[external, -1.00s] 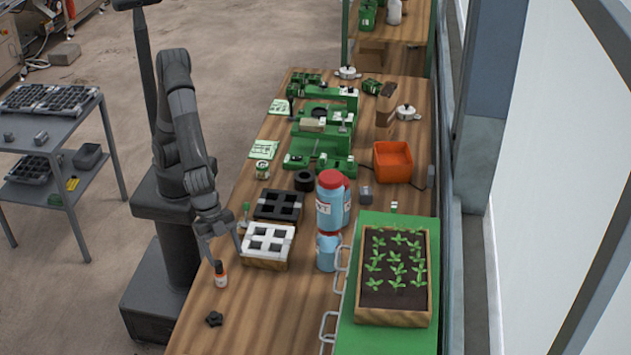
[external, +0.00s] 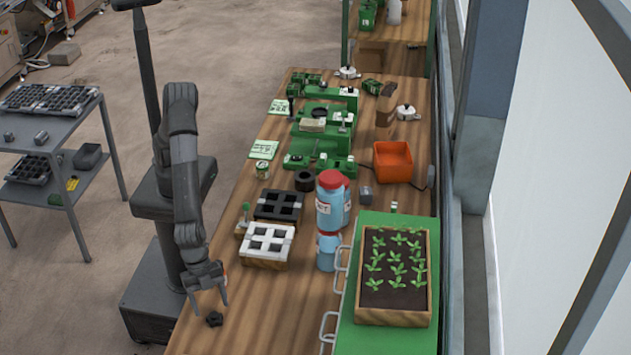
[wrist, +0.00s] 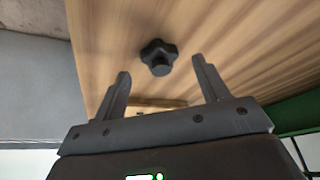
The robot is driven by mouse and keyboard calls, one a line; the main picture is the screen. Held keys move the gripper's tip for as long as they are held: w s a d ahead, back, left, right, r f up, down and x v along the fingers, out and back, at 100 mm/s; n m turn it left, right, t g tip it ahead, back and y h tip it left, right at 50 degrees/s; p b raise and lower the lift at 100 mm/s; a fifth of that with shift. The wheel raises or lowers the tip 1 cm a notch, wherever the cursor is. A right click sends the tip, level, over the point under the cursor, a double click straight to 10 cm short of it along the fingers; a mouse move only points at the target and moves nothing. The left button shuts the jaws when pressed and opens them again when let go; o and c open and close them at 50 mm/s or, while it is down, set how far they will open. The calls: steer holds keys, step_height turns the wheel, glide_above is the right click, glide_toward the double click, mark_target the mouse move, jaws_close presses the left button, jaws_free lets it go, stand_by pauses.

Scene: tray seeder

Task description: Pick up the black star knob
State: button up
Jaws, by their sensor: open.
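The black star knob (external: 214,319) lies on the wooden bench near its front left edge in the external view. In the wrist view the knob (wrist: 158,57) sits between and a little beyond the two fingertips, with bare wood around it. My gripper (external: 210,302) is just above and behind the knob in the external view. In the wrist view my gripper (wrist: 160,72) is open, its fingers wide apart on either side of the knob. No contact between fingers and knob shows.
A white tray frame (external: 266,243) and a black one (external: 278,206) stand farther back on the bench. Blue bottles (external: 332,207) and a green stand with a planter (external: 393,317) are to the right. The wood (external: 270,315) right of the knob is clear.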

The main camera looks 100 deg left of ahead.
mark_target(213, 313)
steer(key=x, duration=0.3)
steer(key=shift+w+d+f, duration=0.1)
steer(key=shift+w+d, duration=0.05)
steer(key=shift+d, duration=0.05)
steer(key=shift+c, duration=0.6)
steer(key=c, duration=1)
steer(key=shift+o, duration=0.2)
